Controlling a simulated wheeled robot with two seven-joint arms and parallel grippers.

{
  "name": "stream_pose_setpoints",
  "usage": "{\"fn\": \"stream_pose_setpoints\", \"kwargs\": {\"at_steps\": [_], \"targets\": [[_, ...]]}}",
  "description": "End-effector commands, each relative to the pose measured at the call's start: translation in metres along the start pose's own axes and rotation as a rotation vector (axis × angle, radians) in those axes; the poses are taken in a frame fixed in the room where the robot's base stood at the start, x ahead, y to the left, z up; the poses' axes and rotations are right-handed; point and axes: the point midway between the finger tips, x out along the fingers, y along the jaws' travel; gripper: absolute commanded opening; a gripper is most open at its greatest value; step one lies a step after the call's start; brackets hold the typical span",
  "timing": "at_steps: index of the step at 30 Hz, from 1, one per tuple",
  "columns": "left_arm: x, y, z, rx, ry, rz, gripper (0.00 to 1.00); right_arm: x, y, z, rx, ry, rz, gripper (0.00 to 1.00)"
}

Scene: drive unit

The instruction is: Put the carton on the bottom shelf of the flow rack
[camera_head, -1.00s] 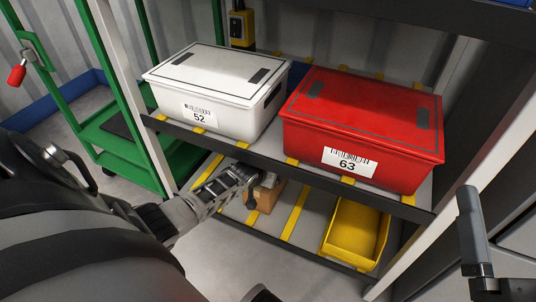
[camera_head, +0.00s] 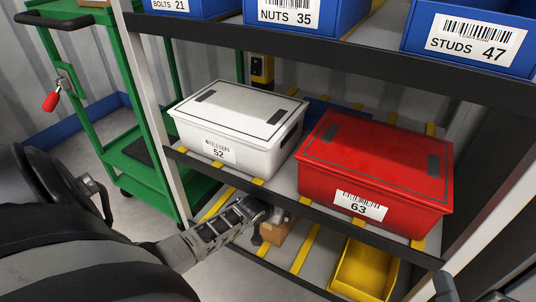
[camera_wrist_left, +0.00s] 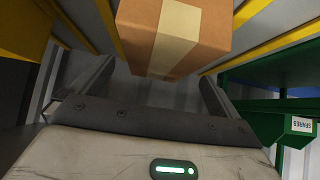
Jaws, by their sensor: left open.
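The carton (camera_head: 274,232) is a small brown box on the bottom shelf (camera_head: 318,249) of the flow rack, partly hidden behind my left gripper. In the left wrist view the carton (camera_wrist_left: 192,38), with a pale tape strip, shows just past the fingertips. My left gripper (camera_wrist_left: 150,82) is open, with nothing between its fingers. In the head view its far end (camera_head: 264,217) is at the shelf's front, beside the carton. Whether a finger touches the carton is hard to tell. Only a grey piece of my right arm or gripper shows at the bottom right edge.
A yellow bin (camera_head: 364,270) stands right of the carton on the bottom shelf. Above are a white lidded box (camera_head: 238,120) and a red one (camera_head: 376,165). Blue bins (camera_head: 305,14) fill the top shelf. A green cart (camera_head: 140,158) stands left of the rack.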

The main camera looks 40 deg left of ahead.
Motion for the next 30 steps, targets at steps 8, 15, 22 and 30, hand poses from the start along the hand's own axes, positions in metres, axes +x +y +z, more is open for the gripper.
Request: {"fn": "stream_pose_setpoints", "kwargs": {"at_steps": [8, 15, 22, 30], "targets": [[-0.059, 0.000, -0.003, 0.000, -0.001, -0.001, 1.00, -0.008, 0.005, 0.011, -0.064, -0.141, 0.083, 1.00], [-0.072, 0.000, -0.001, 0.000, -0.001, -0.001, 1.00, -0.010, 0.010, 0.016, -0.109, -0.167, 0.104, 1.00], [-0.072, 0.000, 0.000, 0.000, 0.000, -0.001, 1.00, -0.010, 0.011, 0.016, -0.112, -0.168, 0.104, 1.00], [-0.072, 0.000, -0.001, 0.000, 0.000, -0.001, 1.00, -0.010, 0.011, 0.016, -0.111, -0.168, 0.104, 1.00]]}}
